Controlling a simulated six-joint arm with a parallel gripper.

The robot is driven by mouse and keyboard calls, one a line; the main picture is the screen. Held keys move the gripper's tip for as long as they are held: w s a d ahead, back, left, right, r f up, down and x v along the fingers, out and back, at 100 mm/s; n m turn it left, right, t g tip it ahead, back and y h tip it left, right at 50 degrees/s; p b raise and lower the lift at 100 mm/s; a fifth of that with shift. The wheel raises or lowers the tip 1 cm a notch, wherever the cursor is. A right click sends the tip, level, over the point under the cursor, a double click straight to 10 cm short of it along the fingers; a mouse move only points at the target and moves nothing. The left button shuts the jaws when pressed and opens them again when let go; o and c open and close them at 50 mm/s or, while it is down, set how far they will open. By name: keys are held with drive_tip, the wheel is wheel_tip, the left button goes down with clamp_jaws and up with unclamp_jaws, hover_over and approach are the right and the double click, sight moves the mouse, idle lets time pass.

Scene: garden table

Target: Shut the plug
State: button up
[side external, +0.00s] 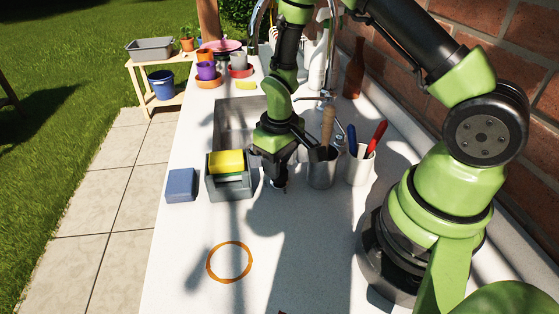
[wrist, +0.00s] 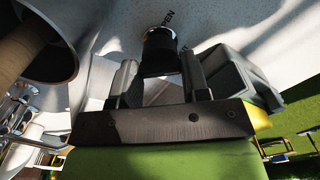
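A small dark round knob with a shiny metal rim (wrist: 160,42) stands on the white counter, top centre in the wrist view. Printed lettering beside it, partly cut off, reads like "OPEN". My gripper (wrist: 158,68) has its two fingers spread apart, with the knob at or just beyond the fingertips; I cannot tell if they touch it. In the side view my gripper (side external: 278,172) points down at the counter just right of the sponge caddy, mostly hiding the knob (side external: 279,187). The sink (side external: 228,122) lies behind; its plug is hidden.
A grey caddy (side external: 230,186) with a yellow-green sponge (side external: 226,162) stands close left of my gripper. A metal cup (side external: 322,172) with a wooden-handled tool stands close right, beside a white cup (side external: 358,168). A blue block (side external: 181,185) lies farther left. The front counter is clear around an orange ring (side external: 229,280).

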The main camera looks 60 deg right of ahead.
drive_tip(key=c, duration=0.3)
drive_tip(key=m, duration=0.3)
drive_tip(key=shift+m, duration=2.2)
drive_tip(key=o, duration=0.9)
